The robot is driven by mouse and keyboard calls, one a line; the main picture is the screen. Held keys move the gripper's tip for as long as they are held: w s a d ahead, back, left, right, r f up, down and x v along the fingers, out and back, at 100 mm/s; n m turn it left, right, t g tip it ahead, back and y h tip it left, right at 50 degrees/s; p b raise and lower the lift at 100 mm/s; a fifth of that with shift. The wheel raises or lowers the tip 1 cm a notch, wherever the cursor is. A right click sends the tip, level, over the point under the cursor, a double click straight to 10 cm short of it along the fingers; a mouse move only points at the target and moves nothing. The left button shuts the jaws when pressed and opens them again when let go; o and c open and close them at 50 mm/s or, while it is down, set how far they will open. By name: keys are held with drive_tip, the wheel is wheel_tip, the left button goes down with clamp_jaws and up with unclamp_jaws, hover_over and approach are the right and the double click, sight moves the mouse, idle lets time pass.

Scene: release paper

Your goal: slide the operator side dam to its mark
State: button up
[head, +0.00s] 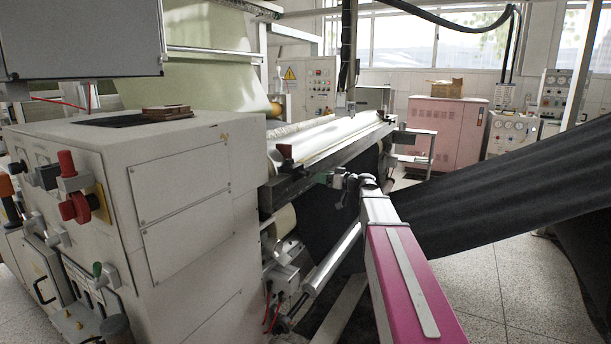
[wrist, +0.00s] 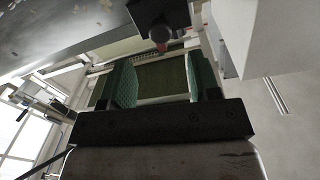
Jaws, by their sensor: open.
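The operator side dam appears to be the small dark block with a reddish part (head: 284,153), standing at the near end of the coating trough beside the white cabinet. In the wrist view a dark block with a red tip (wrist: 160,22) shows at the top, beyond the fingertips; it looks like the same dam. My gripper (head: 328,179) is to the right of the dam and slightly lower in the head view, apart from it. In the wrist view my gripper (wrist: 158,76) has its two green-padded fingers spread, with nothing visibly held between them. I cannot make out the mark.
The white machine cabinet (head: 185,190) with red knobs stands at left. The dark trough edge (head: 330,160) runs away from it toward the back. Dark fabric (head: 500,195) slopes at right. A pink cabinet (head: 443,130) stands behind. The floor at right front is open.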

sight(308, 174)
drive_tip(key=x, duration=0.9)
